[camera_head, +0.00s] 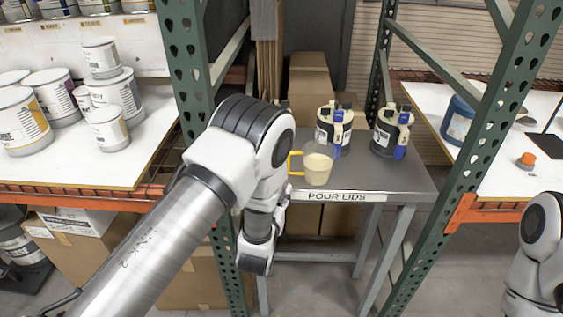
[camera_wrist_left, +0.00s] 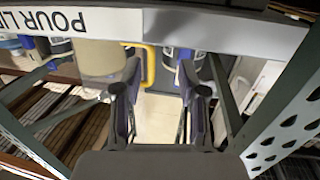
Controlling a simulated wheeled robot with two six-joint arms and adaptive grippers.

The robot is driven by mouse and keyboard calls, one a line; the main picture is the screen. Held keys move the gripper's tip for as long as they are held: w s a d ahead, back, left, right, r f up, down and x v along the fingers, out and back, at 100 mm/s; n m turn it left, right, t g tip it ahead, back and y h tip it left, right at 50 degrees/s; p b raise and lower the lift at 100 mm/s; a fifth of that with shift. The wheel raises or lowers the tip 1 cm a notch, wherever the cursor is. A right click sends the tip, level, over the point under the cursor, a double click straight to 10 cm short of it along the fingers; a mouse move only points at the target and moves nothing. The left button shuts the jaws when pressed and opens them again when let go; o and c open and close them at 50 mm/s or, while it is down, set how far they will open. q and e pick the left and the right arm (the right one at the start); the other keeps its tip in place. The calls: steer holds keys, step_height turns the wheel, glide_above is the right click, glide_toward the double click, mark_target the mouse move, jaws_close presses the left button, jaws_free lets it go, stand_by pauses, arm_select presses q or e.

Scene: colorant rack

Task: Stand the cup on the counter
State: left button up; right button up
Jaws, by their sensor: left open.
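The cup (camera_head: 318,168) is clear with cream-coloured content and a yellow handle on its left side. In the head view it appears upright on the grey counter (camera_head: 385,178), near the front edge labelled "POUR LIDS". My left gripper (camera_wrist_left: 158,78) is open and empty; in the head view its fingers are mostly hidden by my arm. In the left wrist view, which is upside down, the yellow handle (camera_wrist_left: 149,66) shows between the fingertips, with the cup body (camera_wrist_left: 98,58) to the left. I cannot tell whether a finger touches it. My right gripper is out of view.
Two labelled containers (camera_head: 335,128) (camera_head: 390,132) with blue parts stand behind the cup. Green posts (camera_head: 187,62) (camera_head: 490,110) flank the counter. Paint cans (camera_head: 22,122) crowd the left shelf. The counter's front right is clear.

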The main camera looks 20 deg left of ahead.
mark_target(288, 172)
arm_select(q)
steer(key=shift+t+h, duration=0.3)
steer(key=w+r+p, duration=0.1)
steer(key=w, duration=0.1)
steer(key=w+r+p, duration=0.1)
steer(key=w, duration=0.2)
steer(key=w+r+p, duration=0.1)
steer(key=w, duration=0.2)
steer(key=shift+d+r, duration=0.15)
steer(key=shift+r, duration=0.1)
steer(key=shift+w+f, duration=0.1)
steer(key=shift+w, duration=0.15)
steer(key=shift+f, duration=0.1)
jaws_close()
